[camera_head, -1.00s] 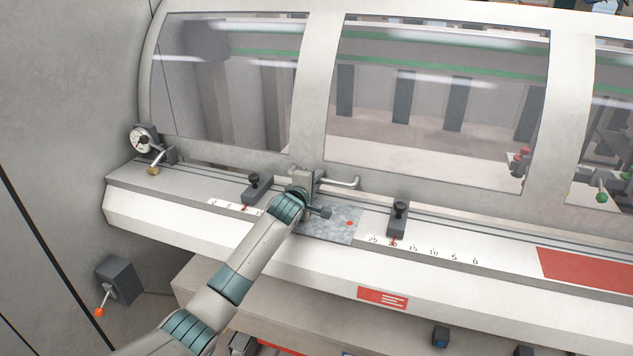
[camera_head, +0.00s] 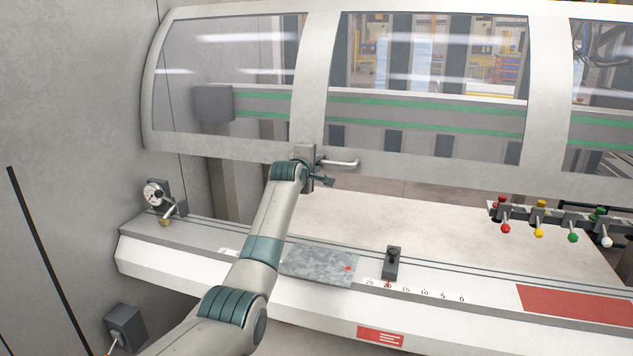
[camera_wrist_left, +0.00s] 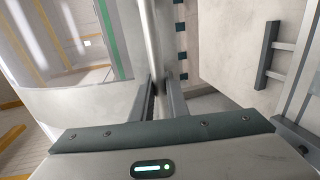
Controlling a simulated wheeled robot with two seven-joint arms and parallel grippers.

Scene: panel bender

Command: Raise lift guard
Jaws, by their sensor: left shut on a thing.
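The lift guard (camera_head: 312,70) is a pale frame with clear window panes across the machine's front. Its lower edge stands well above the bed, with an open gap below. A metal bar handle (camera_head: 342,163) sits on the lower rail. My left gripper (camera_head: 318,172) is at the handle's left part, mostly hidden behind my wrist in the head view. In the left wrist view the gripper fingers (camera_wrist_left: 161,97) are closed around the handle bar (camera_wrist_left: 153,45). My right gripper is not in view.
The white bed (camera_head: 430,239) lies below the guard, with a grey metal sheet (camera_head: 318,264) and a dark stop (camera_head: 391,263) at its front. Several coloured levers (camera_head: 540,226) stand at right. A gauge (camera_head: 155,194) and a grey wall (camera_head: 70,130) are at left.

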